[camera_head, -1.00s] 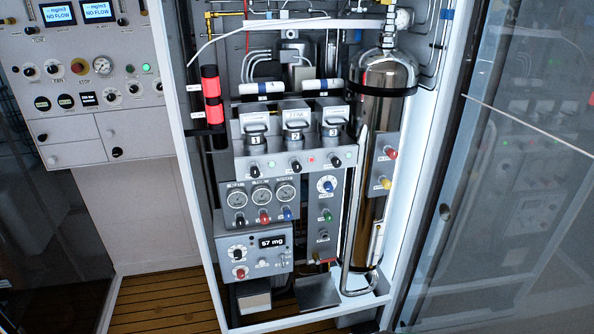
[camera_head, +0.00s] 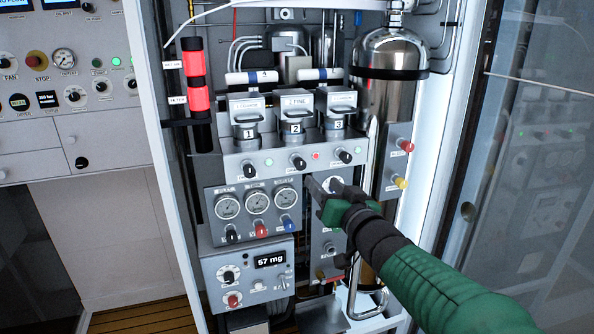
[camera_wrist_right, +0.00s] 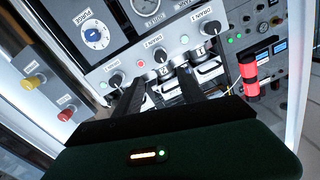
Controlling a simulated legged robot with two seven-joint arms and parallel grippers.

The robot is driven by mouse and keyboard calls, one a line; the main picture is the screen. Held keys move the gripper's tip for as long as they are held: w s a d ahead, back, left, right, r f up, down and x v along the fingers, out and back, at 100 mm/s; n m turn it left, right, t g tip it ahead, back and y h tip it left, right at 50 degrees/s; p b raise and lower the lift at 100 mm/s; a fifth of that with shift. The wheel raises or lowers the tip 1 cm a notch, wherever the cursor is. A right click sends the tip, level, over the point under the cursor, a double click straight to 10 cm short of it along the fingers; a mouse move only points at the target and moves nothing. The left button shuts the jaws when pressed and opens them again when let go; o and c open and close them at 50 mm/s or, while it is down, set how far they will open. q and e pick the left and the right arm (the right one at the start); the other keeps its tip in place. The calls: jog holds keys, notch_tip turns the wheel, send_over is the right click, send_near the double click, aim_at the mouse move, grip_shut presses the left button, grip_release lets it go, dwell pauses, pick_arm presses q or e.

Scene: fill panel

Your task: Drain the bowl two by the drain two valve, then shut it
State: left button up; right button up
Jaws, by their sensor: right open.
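In the right wrist view, seen upside down, the drain two valve (camera_wrist_right: 160,56) lies beyond the gap between the fingers. My right gripper (camera_head: 320,186) is open and empty, below and right of the knob in the head view, apart from it. It also shows in the right wrist view (camera_wrist_right: 160,84). My left gripper is out of view.
Neighbouring drain knobs sit left (camera_head: 250,170) and right (camera_head: 345,156). Below are gauges (camera_head: 257,202) and a "57 mg" display (camera_head: 271,260). A steel cylinder (camera_head: 391,85) and red and yellow knobs (camera_head: 404,145) stand right, near the cabinet's glass door (camera_head: 530,150).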

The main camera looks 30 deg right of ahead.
aim_at(302, 165)
jog(key=w, duration=0.4)
jog(key=w+d, duration=0.1)
jog(key=w, duration=0.6)
jog(key=shift+w+d+f+b, duration=0.15)
jog(key=shift+w+d+b, duration=0.1)
jog(key=shift+w+b, duration=0.15)
jog(key=shift+w+d+f, duration=0.15)
jog(key=shift+w+d, duration=0.05)
jog(key=shift+w, duration=0.1)
jog(key=shift+s+d, duration=0.1)
jog(key=shift+s, duration=0.05)
jog(key=shift+c, duration=0.2)
grip_shut()
